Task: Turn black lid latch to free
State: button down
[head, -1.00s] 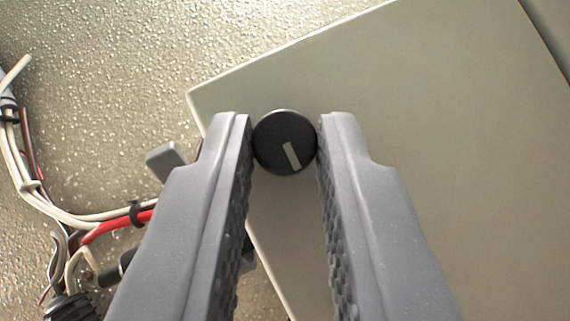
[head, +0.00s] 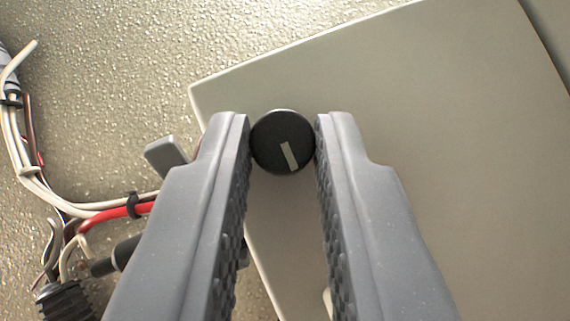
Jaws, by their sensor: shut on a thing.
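The black lid latch (head: 281,140) is a round black knob with a pale line mark on its face. It sits near the corner of a pale grey lid (head: 440,130). The line runs from the knob's middle towards its lower right edge. My gripper (head: 282,143) is shut on the latch, with one grey textured finger on each side of it. The fingers hide part of the lid's left edge.
White, brown and red wires (head: 70,207) run along the left over a speckled wall. A black ribbed fitting (head: 66,300) is at the lower left. A small grey tab (head: 166,154) sticks out just left of the left finger.

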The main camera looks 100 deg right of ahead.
jog(key=shift+w+d+r+m+g+y+p, duration=0.1)
jog(key=shift+m+g+y+p, duration=0.35)
jog(key=shift+g+p, duration=0.8)
jog(key=shift+w+r+m+g+y+p, duration=0.1)
jog(key=shift+m+g+y+p, duration=0.35)
jog(key=shift+g+p, duration=0.8)
jog(key=m+g+p, duration=0.1)
jog(key=p, duration=0.1)
jog(key=shift+r+g+y+p, duration=0.15)
jog(key=shift+g+y+p, duration=0.15)
jog(key=shift+y+p, duration=0.1)
jog(key=m+g+y+p, duration=0.1)
jog(key=g+p, duration=0.1)
jog(key=p, duration=0.2)
jog(key=shift+w+m+g+y, duration=0.1)
jog(key=shift+m+g+y, duration=0.2)
jog(key=shift+g, duration=0.1)
jog(key=m+g+y+p, duration=0.1)
jog(key=g+p, duration=0.1)
jog(key=p, duration=0.1)
jog(key=shift+w+y, duration=0.1)
jog(key=shift+y, duration=0.2)
jog(key=m+g+y+p, duration=0.1)
jog(key=g+y+p, duration=0.1)
jog(key=p, duration=0.4)
jog(key=shift+d+m+g+y, duration=0.15)
jog(key=shift+m+g+y, duration=0.15)
jog(key=shift+f+m+g+y+p, duration=0.35)
jog(key=shift+g+y+p, duration=0.3)
jog(key=shift+p, duration=1.1)
